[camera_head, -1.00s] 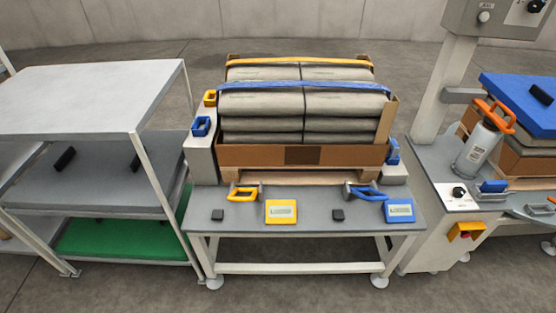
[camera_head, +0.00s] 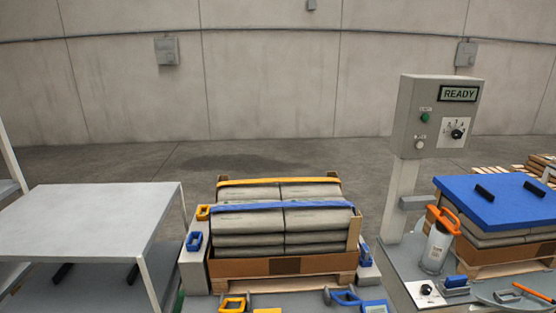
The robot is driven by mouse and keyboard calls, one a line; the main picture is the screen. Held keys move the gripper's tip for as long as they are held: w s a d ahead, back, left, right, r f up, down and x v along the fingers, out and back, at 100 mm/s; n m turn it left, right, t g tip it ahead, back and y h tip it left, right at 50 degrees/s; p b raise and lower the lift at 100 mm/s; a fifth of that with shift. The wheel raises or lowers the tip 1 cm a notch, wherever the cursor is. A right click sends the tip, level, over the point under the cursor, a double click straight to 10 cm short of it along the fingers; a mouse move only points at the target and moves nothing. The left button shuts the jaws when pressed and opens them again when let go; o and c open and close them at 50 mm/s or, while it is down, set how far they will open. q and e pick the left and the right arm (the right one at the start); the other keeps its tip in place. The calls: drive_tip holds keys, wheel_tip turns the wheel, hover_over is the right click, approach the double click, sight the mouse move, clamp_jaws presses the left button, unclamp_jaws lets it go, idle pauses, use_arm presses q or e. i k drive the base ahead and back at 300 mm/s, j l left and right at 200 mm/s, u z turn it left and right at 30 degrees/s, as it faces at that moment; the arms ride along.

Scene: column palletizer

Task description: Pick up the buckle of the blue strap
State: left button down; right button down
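The blue strap (camera_head: 282,206) lies across the top of the stacked grey sacks, in front of a yellow strap (camera_head: 280,181). A blue frame-shaped piece (camera_head: 194,242) sits on the grey post left of the stack. Another blue piece (camera_head: 364,254) is at the stack's right side, low beside the carton. A blue-handled tool (camera_head: 346,297) lies on the bench in front, partly cut off by the bottom edge. I cannot tell for sure which blue piece is the strap's buckle. Neither of my grippers is in view.
A yellow frame piece (camera_head: 203,212) sits behind the left blue one. A grey shelf (camera_head: 92,222) stands at left. A control box reading READY (camera_head: 438,115) stands at right, near an orange-handled canister (camera_head: 437,247) and a blue-topped stack (camera_head: 494,202).

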sight(366, 251)
drive_tip(key=z, duration=2.1)
drive_tip(key=i+j, duration=0.65)
drive_tip(key=i, duration=0.1)
